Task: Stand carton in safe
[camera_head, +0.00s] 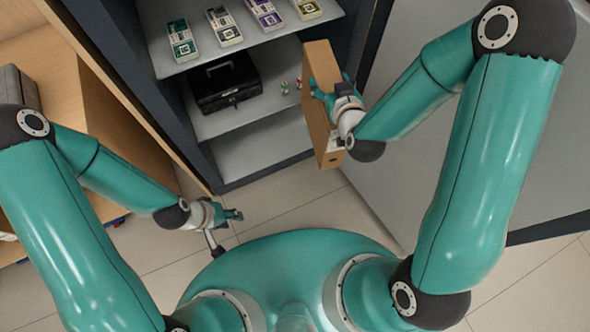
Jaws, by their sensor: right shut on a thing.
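A tall, narrow brown carton (317,120) is held upright in front of the open safe (222,142), at the right side of its opening. My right gripper (328,95) is shut on the carton from its right side; its far finger is partly hidden. The safe has light grey shelves and dark walls. My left gripper (230,215) is low in front of the safe, apart from everything; its jaws are too small to judge.
Several banknote bundles (181,42) lie on the top shelf. The lowest shelf (255,147) looks clear. The grey safe door (440,150) stands open at right, and a wooden counter (95,110) is at left.

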